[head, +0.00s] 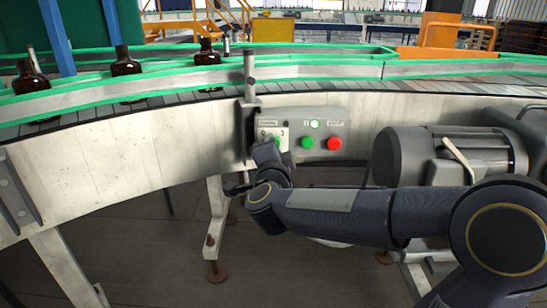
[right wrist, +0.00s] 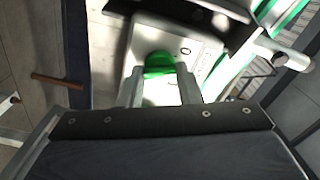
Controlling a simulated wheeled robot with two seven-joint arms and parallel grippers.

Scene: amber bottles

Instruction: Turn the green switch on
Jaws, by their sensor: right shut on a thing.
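The green switch (head: 281,141) is at the left of a grey control panel (head: 343,120) on the conveyor's side; in the head view my right gripper partly covers it. The right wrist view shows its green knob (right wrist: 159,64) between my fingers, with a "0" mark to its right on the white plate. My right gripper (head: 268,153) is at the switch, and in the right wrist view its fingers (right wrist: 160,84) are shut on the knob. The switch's exact angle is hard to read. My left gripper is not in view.
A green button (head: 307,142), a red button (head: 334,143) and a pale lit lamp (head: 314,125) are on the same panel. A grey motor (head: 425,155) stands to the right. Amber bottles (head: 126,66) stand on the conveyor (head: 120,145). A post (head: 249,75) rises left of the panel.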

